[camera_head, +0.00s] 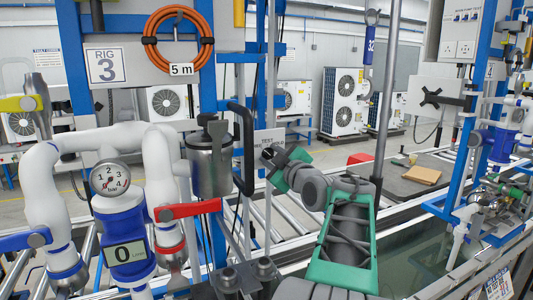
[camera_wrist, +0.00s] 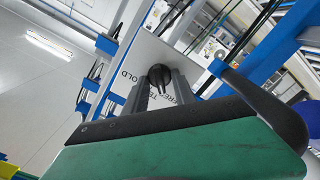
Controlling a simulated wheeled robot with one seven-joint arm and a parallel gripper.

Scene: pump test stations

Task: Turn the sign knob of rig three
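The rig three sign plate (camera_head: 105,66) hangs at the upper left in the head view. A small white sign (camera_head: 267,136) is on that rig, right of the grey cylinder; my gripper (camera_head: 276,157) is in front of its lower part. In the wrist view the sign (camera_wrist: 186,58) carries the word HOLD and another, partly hidden word. Its black knob (camera_wrist: 160,75) shows between the tips of my gripper (camera_wrist: 160,88). The two grey fingers are apart, one on each side of the knob. I cannot tell whether they touch it. In the head view my gripper hides the knob.
A black bent handle (camera_head: 244,150) stands just left of my gripper; a black bar (camera_wrist: 262,105) shows close on the right in the wrist view. The grey cylinder (camera_head: 211,165), red lever (camera_head: 188,211) and white pipes (camera_head: 45,190) are further left. Another rig (camera_head: 490,150) stands right.

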